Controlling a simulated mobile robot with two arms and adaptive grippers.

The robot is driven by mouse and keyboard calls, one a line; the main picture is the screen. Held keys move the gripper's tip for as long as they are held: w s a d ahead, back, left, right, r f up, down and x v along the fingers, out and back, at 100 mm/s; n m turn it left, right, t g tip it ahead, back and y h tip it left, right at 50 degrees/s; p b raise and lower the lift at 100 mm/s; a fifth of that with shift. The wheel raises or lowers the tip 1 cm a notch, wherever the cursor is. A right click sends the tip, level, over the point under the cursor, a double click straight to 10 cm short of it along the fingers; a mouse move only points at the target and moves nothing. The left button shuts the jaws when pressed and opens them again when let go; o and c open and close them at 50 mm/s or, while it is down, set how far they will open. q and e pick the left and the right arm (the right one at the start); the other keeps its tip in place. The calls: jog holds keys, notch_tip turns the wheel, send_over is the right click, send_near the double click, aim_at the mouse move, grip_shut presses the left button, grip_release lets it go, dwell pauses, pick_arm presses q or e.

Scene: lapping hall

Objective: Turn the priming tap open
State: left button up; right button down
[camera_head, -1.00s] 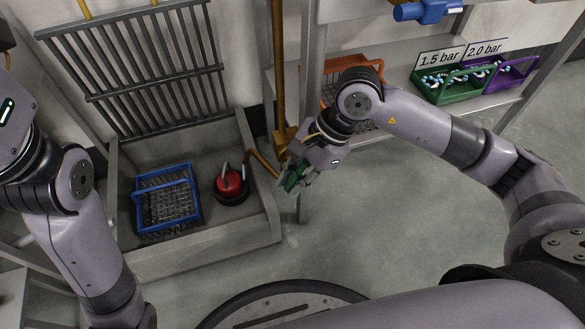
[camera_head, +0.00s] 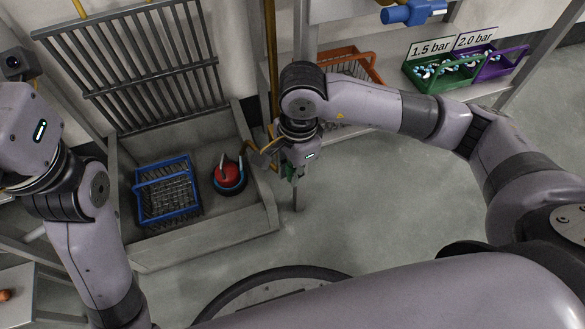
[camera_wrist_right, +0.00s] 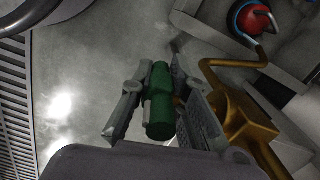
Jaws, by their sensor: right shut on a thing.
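The priming tap's green handle (camera_wrist_right: 160,100) sits between the two fingers of my right gripper (camera_wrist_right: 158,105) in the right wrist view. The gripper is shut on it. The tap's brass body (camera_wrist_right: 240,120) and bent spout show beside the right finger. In the head view my right gripper (camera_head: 294,172) points down by the right side of the trough, and only a little green of the handle shows, the rest hidden by my wrist. My left arm shows at the left of the head view, with its fingers out of view.
A grey trough (camera_head: 205,240) holds a blue basket (camera_head: 168,212) and a red-and-blue round object (camera_head: 229,174), near the brass spout (camera_head: 246,135). A bar rack (camera_head: 140,65) stands behind. An orange basket (camera_head: 350,62) and green (camera_head: 445,73) and purple (camera_head: 502,68) bins are on a shelf.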

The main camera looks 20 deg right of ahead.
jog(key=c, duration=1.6)
grip_release()
jog(key=shift+o, duration=0.2)
jog(key=shift+r, duration=0.1)
jog(key=r, duration=0.7)
jog(key=shift+d+r, duration=0.15)
jog(key=shift+d, duration=0.05)
